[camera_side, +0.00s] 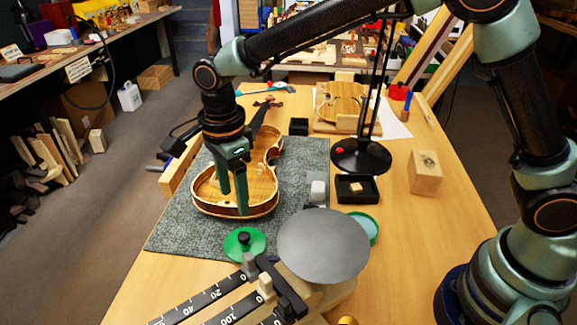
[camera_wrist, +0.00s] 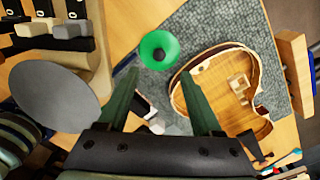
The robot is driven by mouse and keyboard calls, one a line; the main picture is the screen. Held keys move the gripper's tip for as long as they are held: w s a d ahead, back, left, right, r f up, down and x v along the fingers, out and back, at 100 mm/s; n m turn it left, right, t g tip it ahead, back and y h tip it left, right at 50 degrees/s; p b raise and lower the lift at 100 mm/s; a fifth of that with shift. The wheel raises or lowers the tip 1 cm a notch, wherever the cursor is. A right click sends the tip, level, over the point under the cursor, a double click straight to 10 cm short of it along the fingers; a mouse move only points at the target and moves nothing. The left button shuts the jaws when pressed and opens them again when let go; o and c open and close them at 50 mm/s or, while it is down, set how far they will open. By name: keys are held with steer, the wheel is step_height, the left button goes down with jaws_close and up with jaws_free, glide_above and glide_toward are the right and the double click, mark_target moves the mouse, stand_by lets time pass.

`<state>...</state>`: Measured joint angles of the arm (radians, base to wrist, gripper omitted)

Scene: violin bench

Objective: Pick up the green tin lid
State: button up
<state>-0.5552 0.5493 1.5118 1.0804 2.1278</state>
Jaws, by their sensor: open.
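The green tin lid (camera_side: 258,243) is a round green disc with a dark knob. It lies near the front edge of the grey mat, left of the scale's round grey pan. In the wrist view the lid (camera_wrist: 158,60) shows beyond the fingertips, roughly centred between them. My gripper (camera_side: 234,203) is open and empty, with its fingers pointing down over the violin body (camera_side: 262,185) in the side view. The gripper (camera_wrist: 159,76) stands apart from the lid. A green-rimmed round tin (camera_side: 374,238) is partly hidden behind the scale pan.
The scale (camera_side: 325,245) with its wide grey pan stands close to the lid's right. A black tray (camera_side: 343,198) with a small block, a lamp base (camera_side: 361,157) and a wooden block (camera_side: 425,172) stand farther right. The mat (camera_side: 180,232) is bare left of the lid.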

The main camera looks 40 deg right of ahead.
glide_above(243, 235)
steer(key=f, duration=0.5)
steer(key=shift+a+f, duration=0.2)
steer(key=shift+f, duration=0.15)
steer(key=shift+d+f, duration=0.15)
steer(key=shift+f, duration=1.15)
steer(key=shift+d+f, duration=0.1)
steer(key=shift+f, duration=1.2)
jaws_close()
